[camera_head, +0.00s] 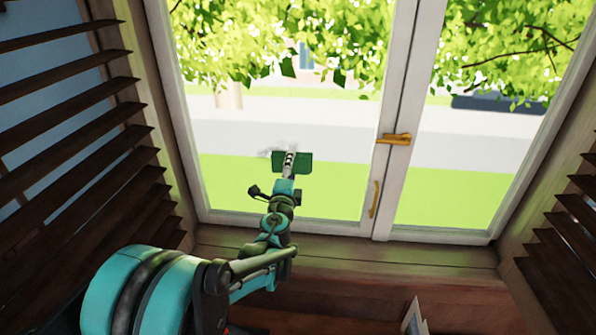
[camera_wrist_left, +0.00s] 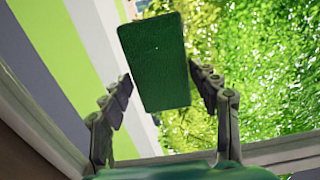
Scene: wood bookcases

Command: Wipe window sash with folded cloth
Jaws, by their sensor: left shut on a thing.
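The window sash (camera_head: 285,224) has a pale frame around clear glass and fills the middle of the head view. Part of a frame also crosses the lower left of the left wrist view (camera_wrist_left: 40,125). The folded cloth (camera_head: 302,162) is a flat dark green rectangle in front of the left pane. In the left wrist view the cloth (camera_wrist_left: 155,60) sits between the fingers. My left gripper (camera_head: 289,160) is shut on it. I cannot tell whether the cloth touches the glass. My right gripper is not in view.
Dark slatted shutters flank the window at left (camera_head: 95,130) and right (camera_head: 560,240). A wooden sill (camera_head: 340,252) runs below. A small pale object (camera_head: 412,318) stands lower down.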

